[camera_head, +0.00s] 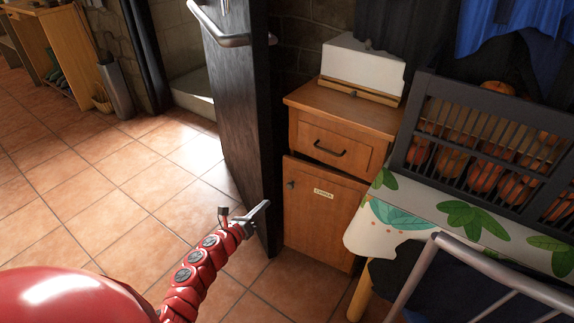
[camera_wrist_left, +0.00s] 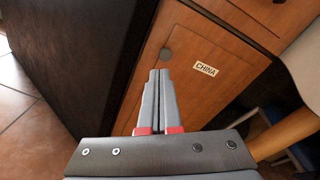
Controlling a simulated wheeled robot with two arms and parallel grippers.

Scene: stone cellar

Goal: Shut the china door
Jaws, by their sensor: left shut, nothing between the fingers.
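The china door (camera_head: 322,222) is the lower wooden door of a small cabinet, with a pale label and a small dark knob on its left side. It looks nearly flush with the cabinet, with a dark gap along its top edge; I cannot tell if it is fully shut. In the left wrist view the door (camera_wrist_left: 228,48) fills the middle, and its CHINA label is readable. My left gripper (camera_head: 264,206) is shut and empty, just left of the door; in the wrist view its fingertips (camera_wrist_left: 158,73) overlap the door below the knob. Contact cannot be told.
A tall dark door (camera_head: 240,110) with a metal handle stands open just left of the cabinet. A drawer (camera_head: 335,142) is above the china door. A table with a leafy cloth (camera_head: 400,215) and a dark crate is at right, with a chair (camera_head: 470,262) in front. Tiled floor at left is clear.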

